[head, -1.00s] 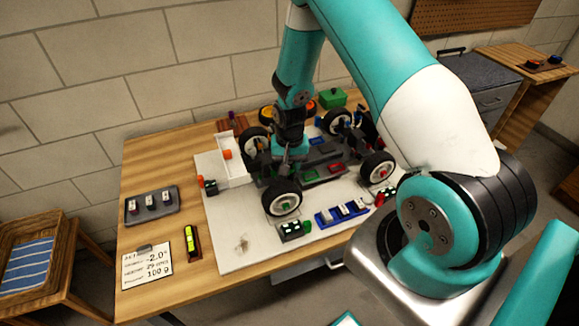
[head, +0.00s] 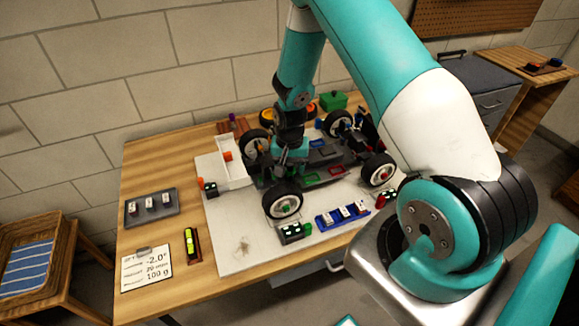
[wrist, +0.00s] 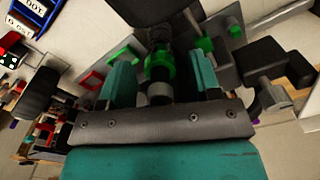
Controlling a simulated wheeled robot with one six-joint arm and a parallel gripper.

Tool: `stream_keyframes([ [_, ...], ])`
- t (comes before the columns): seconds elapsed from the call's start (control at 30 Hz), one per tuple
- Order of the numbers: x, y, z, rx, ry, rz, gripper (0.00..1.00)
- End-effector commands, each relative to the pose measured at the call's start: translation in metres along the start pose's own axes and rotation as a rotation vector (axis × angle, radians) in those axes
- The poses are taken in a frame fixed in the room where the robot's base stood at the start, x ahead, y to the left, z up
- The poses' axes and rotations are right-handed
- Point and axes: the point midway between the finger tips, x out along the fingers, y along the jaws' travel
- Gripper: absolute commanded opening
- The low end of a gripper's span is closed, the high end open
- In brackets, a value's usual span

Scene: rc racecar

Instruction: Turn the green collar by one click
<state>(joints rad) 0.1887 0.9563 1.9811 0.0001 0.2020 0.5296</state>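The green collar (wrist: 159,66) sits on a dark shock-like cylinder in the wrist view, between the two fingers of my gripper (wrist: 161,76). The teal fingers stand apart, one on each side of the collar, with a visible gap to it. My gripper (head: 290,160) is low over the left end of the RC car in the head view. There the arm and gripper hide the collar. The car's chassis (head: 325,155) stands on a white mat, with its near left wheel (head: 283,200) in front of my gripper.
Other green parts (wrist: 205,45) and a black arm-like part lie close beside the fingers. A blue tray (head: 342,214) with white blocks, a grey tray (head: 152,207), a level (head: 191,245) and a note card (head: 147,268) lie around the car.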

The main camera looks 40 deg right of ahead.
Motion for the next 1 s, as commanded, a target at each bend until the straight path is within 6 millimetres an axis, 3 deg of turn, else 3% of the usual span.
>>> stream_keyframes([
  [0.23, -0.003, 0.000, 0.000, 0.000, 0.000, 0.000, 0.57],
  [0.37, -0.019, 0.000, 0.000, 0.000, 0.002, -0.001, 0.57],
  [0.8, -0.128, -0.001, -0.001, 0.000, 0.005, -0.003, 0.57],
  [1.0, -0.161, 0.000, -0.001, 0.000, 0.002, -0.001, 0.57],
])
